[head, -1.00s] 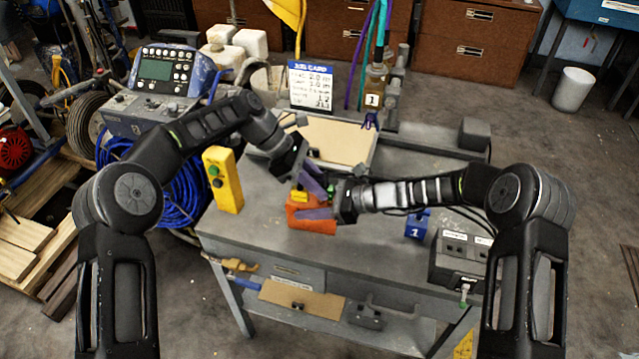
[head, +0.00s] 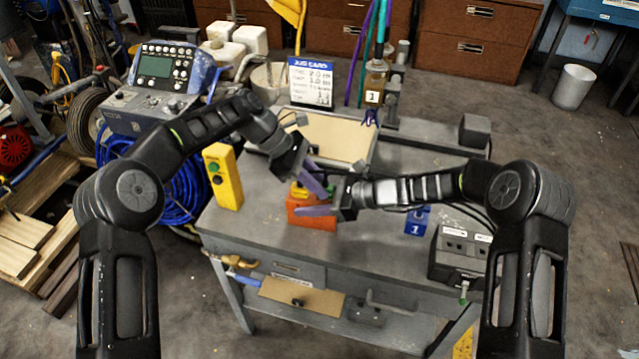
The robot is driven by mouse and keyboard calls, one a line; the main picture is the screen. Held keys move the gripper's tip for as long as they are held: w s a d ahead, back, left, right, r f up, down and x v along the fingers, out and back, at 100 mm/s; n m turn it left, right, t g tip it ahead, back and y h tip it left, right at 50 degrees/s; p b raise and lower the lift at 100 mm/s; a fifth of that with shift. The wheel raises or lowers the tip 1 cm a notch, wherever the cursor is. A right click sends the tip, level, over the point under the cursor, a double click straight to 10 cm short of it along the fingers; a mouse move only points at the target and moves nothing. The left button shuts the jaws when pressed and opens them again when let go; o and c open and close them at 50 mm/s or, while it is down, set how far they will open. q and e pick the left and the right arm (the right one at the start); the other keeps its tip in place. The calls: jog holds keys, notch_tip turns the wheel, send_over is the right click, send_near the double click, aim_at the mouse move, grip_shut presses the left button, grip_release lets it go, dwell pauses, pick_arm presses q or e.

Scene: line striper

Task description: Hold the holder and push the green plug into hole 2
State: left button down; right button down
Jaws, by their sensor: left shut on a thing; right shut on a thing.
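The orange holder (head: 318,223) is on the grey workbench near its front edge, with a yellow part (head: 296,194) on its upper left. My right gripper (head: 316,211) comes from the right and is shut on the holder; a purple finger lies across its front. My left gripper (head: 314,181) comes from above left, shut, with purple fingers slanting down just over the holder. A small bit of green, likely the green plug (head: 302,185), shows by the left fingers. The fingers hide most of the plug and the holes, so I cannot tell how deep it sits.
A yellow button box (head: 223,177) stands left of the holder. A shallow tray (head: 326,138) lies behind. A blue block marked 1 (head: 417,222) and a dark socket box (head: 461,254) stand to the right. Bare bench top (head: 255,225) lies left of the holder.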

pick_arm(q)
jog(key=shift+f, duration=0.5)
jog(key=c, duration=1.3)
grip_release()
jog(key=shift+c, duration=0.2)
jog(key=shift+v, duration=3.5)
pick_arm(e)
jog(key=c, duration=0.6)
grip_release()
jog(key=shift+c, duration=0.2)
jog(key=v, duration=1.2)
